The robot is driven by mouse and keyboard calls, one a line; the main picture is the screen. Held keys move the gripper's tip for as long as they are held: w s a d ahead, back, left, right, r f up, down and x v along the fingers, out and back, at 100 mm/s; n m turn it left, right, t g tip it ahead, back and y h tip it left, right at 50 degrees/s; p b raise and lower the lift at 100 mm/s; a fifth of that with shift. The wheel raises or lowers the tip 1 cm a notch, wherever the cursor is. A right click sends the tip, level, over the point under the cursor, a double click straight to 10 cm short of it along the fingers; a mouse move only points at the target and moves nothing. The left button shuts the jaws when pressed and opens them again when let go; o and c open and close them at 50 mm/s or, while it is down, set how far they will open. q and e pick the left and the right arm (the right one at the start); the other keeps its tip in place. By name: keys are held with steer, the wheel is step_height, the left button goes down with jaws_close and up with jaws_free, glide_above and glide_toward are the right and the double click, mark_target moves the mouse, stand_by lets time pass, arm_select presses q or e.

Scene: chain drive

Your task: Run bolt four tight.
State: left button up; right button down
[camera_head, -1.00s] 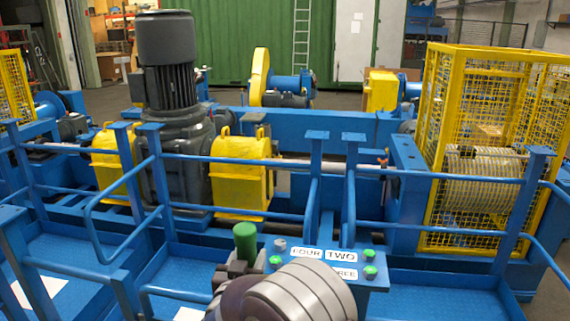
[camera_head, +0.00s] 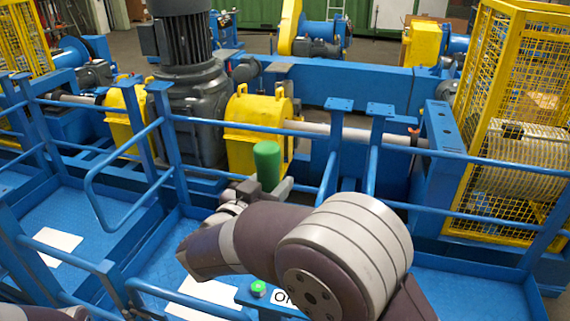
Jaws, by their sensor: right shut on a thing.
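My right arm reaches across the bottom middle of the head view. Its gripper (camera_head: 252,189), small and partly hidden behind the wrist, is shut on a tool with a green cylindrical top (camera_head: 267,166). The tool stands roughly upright; its lower end is hidden, so I cannot tell whether it touches a bolt. Only a small blue part of the bolt plate (camera_head: 246,296) shows below my arm, with one green bolt head (camera_head: 258,288) and a partly covered white label (camera_head: 283,297). Bolt four and its label are hidden. My left gripper is out of view.
Blue railings (camera_head: 155,155) cross in front of the machinery. Behind them stand a large grey motor (camera_head: 185,95), a yellow housing (camera_head: 240,140) with a pale shaft (camera_head: 350,133), and a yellow cage (camera_head: 500,110) at right. White sheets (camera_head: 57,241) lie on the blue floor.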

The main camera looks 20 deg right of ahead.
steer(key=shift+s+a+r, duration=0.3)
steer(key=shift+s+a, duration=0.2)
steer(key=shift+s+a+r, duration=0.25)
steer(key=shift+s+a, duration=0.2)
steer(key=f, duration=0.1)
steer(key=w+d+f+b, duration=0.1)
steer(key=shift+d+f, duration=0.1)
steer(key=shift+f, duration=0.25)
steer(key=shift+s+a+f+b, duration=0.15)
steer(key=shift+a+f+b, duration=0.05)
steer(key=shift+f+b, duration=0.6)
steer(key=shift+s+a+f, duration=0.1)
steer(key=shift+a+f, duration=0.15)
steer(key=shift+f, duration=0.45)
steer(key=shift+w+d+f, duration=0.2)
steer(key=shift+d, duration=0.05)
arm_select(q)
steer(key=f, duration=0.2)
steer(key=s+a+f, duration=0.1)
arm_select(e)
steer(key=shift+s, duration=0.1)
